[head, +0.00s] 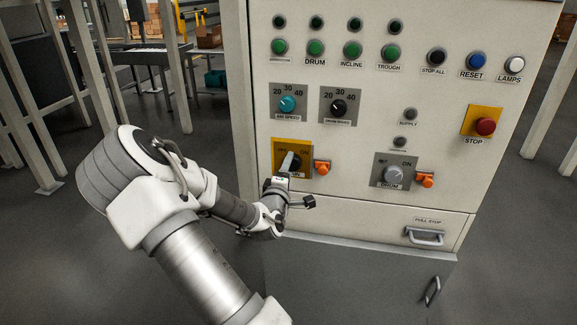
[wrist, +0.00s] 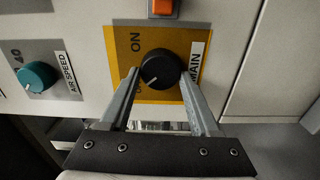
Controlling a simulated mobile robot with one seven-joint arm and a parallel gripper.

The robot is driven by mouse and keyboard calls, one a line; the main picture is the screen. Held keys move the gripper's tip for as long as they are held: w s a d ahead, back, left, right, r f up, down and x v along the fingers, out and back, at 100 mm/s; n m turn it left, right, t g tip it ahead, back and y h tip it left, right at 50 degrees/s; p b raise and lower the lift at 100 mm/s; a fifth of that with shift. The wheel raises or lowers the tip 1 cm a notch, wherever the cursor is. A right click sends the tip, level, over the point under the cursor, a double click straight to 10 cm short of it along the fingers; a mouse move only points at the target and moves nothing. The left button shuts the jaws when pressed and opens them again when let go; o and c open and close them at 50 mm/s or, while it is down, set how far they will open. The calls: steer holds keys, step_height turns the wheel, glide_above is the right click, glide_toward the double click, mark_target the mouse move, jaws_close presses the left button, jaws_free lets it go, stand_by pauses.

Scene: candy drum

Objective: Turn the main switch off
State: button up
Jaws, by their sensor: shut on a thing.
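The main switch is a round black knob (wrist: 160,66) on a yellow plate (wrist: 190,40), labelled MAIN, at the lower left of the panel. ON is readable at the plate's upper left in the wrist view; the lettering below it is mostly hidden by a finger. A pale mark on the knob seems to point to the lower left, toward that hidden lettering. My gripper (wrist: 159,76) is shut on the knob, one finger on each side. In the head view, my gripper (head: 285,165) covers much of the knob, and the yellow plate (head: 279,144) shows behind it.
An orange block (head: 322,167) sits just right of the plate. Further right is the drum switch (head: 393,175) with another orange block (head: 425,180). The teal air speed knob (head: 288,103) is above. Open floor lies left.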

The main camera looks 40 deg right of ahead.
steer(key=shift+r+n, duration=0.1)
steer(key=shift+n, duration=0.3)
steer(key=o, duration=1.4)
steer(key=shift+c, duration=0.2)
steer(key=p+v, duration=0.8)
steer(key=v, duration=0.9)
steer(key=shift+s+a, duration=0.1)
steer(key=shift+s, duration=0.05)
